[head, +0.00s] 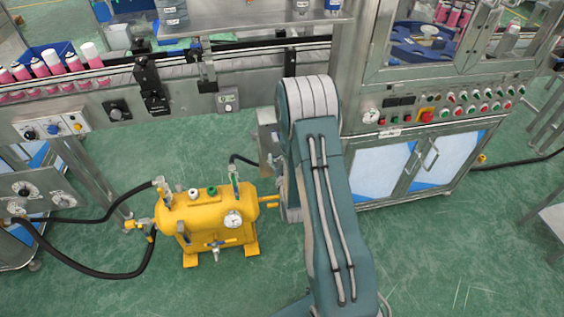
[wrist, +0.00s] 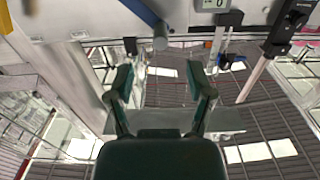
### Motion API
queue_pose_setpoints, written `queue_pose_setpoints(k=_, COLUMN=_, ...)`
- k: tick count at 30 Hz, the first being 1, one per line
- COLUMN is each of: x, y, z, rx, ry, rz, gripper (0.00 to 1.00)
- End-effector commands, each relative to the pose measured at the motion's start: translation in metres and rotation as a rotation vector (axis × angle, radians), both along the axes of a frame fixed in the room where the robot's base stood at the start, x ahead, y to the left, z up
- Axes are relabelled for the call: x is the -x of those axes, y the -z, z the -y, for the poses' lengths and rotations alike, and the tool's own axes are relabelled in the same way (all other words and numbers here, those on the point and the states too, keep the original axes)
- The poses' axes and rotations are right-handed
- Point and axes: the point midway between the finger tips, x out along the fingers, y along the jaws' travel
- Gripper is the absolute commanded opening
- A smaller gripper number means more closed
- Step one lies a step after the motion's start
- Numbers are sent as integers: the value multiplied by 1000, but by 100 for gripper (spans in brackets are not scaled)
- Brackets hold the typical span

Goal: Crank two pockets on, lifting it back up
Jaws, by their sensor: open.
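My gripper (wrist: 163,82) shows in the wrist view with its two dark green fingers apart and nothing between them. Beyond the fingertips, near the top, a blue bar (wrist: 138,10) ends in a grey round knob (wrist: 160,40); it looks like a crank arm and handle, but I cannot be sure. The knob is apart from the fingers. In the head view a blue pocketed wheel (head: 418,50) with a pale hub sits behind the clear guard at upper right. My arm fills the middle there, and my gripper is out of that view.
A conveyor (head: 190,75) crosses the back, with pink cans with white caps (head: 55,62) at left. The button panel (head: 440,112) is on the machine at right. A yellow tank (head: 207,215) with black hoses stands on the green floor. A small display (wrist: 214,4) shows in the wrist view.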

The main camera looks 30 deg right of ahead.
Motion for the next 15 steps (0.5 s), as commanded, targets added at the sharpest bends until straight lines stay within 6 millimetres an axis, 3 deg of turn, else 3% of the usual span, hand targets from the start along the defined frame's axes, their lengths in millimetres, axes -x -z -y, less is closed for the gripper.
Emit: queue_pose_setpoints(k=15, x=-58, y=0, z=17, rx=0, ry=0, rz=0, gripper=69)
